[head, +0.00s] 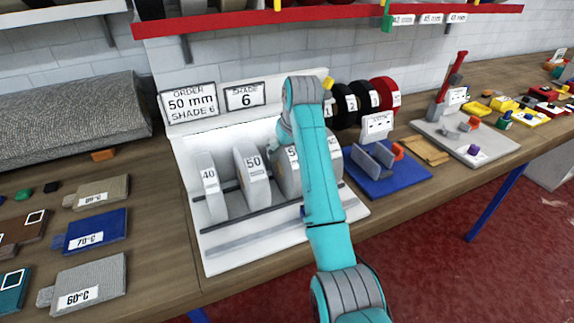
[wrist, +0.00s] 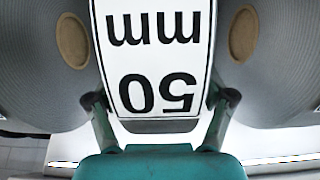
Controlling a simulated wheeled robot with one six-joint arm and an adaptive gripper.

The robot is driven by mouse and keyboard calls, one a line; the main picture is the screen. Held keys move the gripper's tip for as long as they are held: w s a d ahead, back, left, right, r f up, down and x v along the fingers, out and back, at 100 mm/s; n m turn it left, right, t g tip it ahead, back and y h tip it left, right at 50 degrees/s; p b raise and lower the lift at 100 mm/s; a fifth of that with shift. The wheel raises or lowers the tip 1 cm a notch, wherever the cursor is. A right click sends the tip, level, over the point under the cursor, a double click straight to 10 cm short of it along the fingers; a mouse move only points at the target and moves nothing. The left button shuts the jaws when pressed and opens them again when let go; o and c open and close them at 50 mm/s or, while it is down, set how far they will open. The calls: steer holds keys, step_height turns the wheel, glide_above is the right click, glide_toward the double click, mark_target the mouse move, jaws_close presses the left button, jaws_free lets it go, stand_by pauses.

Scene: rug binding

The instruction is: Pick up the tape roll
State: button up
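In the wrist view, a tape roll (wrist: 155,65) faces me with a white "50 mm" label, upside down. My gripper (wrist: 160,97) is open, one dark fingertip near each side of the label's lower part. I cannot tell if either finger touches it. Grey round roll faces with tan cores flank it at left (wrist: 72,75) and right (wrist: 243,33). In the head view, a grey roll marked 50 (head: 252,162) stands upright in the white rack (head: 222,262). My arm hides much of the rolls to its right, and my fingertips do not show clearly there.
A roll marked 40 (head: 209,180) stands at the rack's left. A blue fixture (head: 395,188) and dark and red rolls (head: 383,88) are to the right. Temperature-marked swatches (head: 90,232) lie at left. A red shelf (head: 230,20) hangs above.

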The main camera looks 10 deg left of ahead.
jaws_close()
steer(key=shift+r, duration=0.2)
